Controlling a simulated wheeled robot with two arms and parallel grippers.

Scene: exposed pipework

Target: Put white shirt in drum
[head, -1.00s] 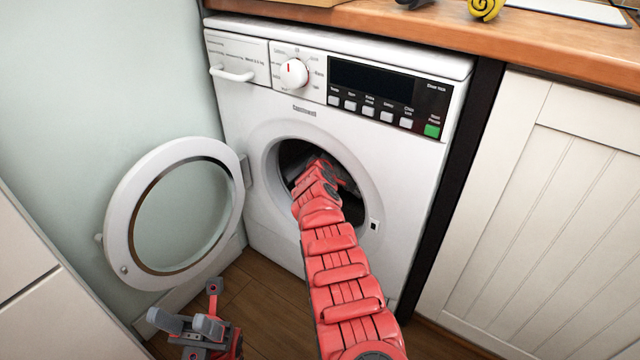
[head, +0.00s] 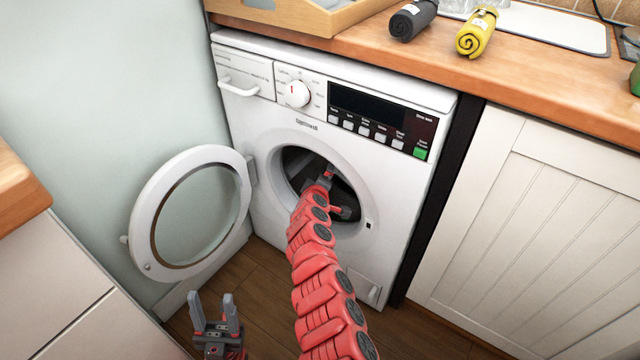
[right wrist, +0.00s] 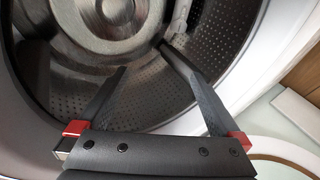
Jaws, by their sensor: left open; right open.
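The drum (head: 293,163) of the white washing machine (head: 261,117) is open at the front, with its round door (head: 143,238) swung out to the left. In the right wrist view the perforated metal drum (right wrist: 215,55) fills most of the picture. My right gripper (head: 338,192) is at the drum opening, its fingers apart and empty; it also shows in the right wrist view (right wrist: 143,57). I see no white shirt in either view; part of the drum's inside is hidden. My left gripper (head: 213,300) is open and empty, low in front of the door.
A wooden counter (head: 520,75) runs above the machine. On it are a wooden tray (head: 300,18), a dark rolled cloth (head: 412,20) and a yellow rolled cloth (head: 476,32). A white cabinet (head: 540,220) stands to the right. The floor (head: 255,290) before the machine is clear.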

